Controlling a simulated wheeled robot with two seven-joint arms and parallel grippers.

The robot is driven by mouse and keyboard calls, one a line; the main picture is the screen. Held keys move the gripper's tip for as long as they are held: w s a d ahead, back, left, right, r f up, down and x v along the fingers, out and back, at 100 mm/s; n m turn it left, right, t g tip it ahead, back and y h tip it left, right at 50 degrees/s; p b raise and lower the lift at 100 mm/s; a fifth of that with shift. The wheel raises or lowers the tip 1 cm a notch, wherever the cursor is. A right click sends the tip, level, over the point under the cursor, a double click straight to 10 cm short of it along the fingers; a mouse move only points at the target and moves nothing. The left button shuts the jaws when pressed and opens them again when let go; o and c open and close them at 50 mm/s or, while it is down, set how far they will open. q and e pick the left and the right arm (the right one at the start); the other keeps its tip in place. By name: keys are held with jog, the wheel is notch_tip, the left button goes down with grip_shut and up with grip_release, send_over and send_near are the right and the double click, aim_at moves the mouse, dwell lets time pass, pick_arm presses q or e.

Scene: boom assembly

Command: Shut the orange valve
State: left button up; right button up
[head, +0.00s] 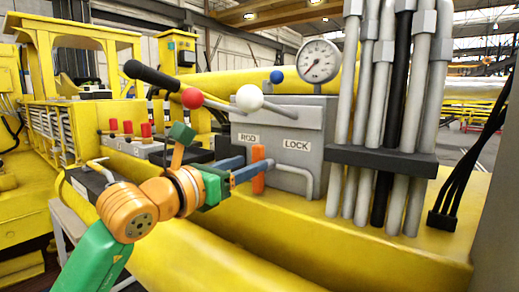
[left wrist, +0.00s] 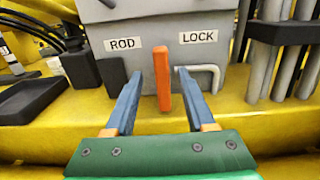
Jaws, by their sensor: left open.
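The orange valve (head: 258,168) is an upright orange handle on the front of a grey valve block, between the ROD and LOCK labels. It also shows upright in the left wrist view (left wrist: 162,78). My left gripper (head: 248,172) is open in front of the block. In the left wrist view its two blue fingers (left wrist: 158,84) stand on either side of the handle, with gaps on both sides. Whether the fingertips reach past the handle in depth is hard to tell. My right gripper is not in view.
The grey block (head: 290,120) carries levers with red (head: 193,98), white (head: 249,97) and blue knobs and a gauge (head: 319,61). A bent grey pipe (left wrist: 210,74) sits close right of the right finger. Grey and black hoses (head: 385,110) stand to the right.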

aim_at(256, 194)
pick_arm(q)
jog(key=shift+w+d+r+p, duration=0.3)
jog(key=shift+w+d+p, duration=0.3)
jog(key=shift+w+d, duration=0.1)
jog(key=shift+w+d+f, duration=0.55)
jog(key=shift+w+d, duration=0.05)
jog(key=shift+w, duration=0.25)
jog(key=shift+s+a+r, duration=0.15)
jog(key=shift+s+a, duration=0.05)
jog(key=shift+s, duration=0.1)
grip_shut()
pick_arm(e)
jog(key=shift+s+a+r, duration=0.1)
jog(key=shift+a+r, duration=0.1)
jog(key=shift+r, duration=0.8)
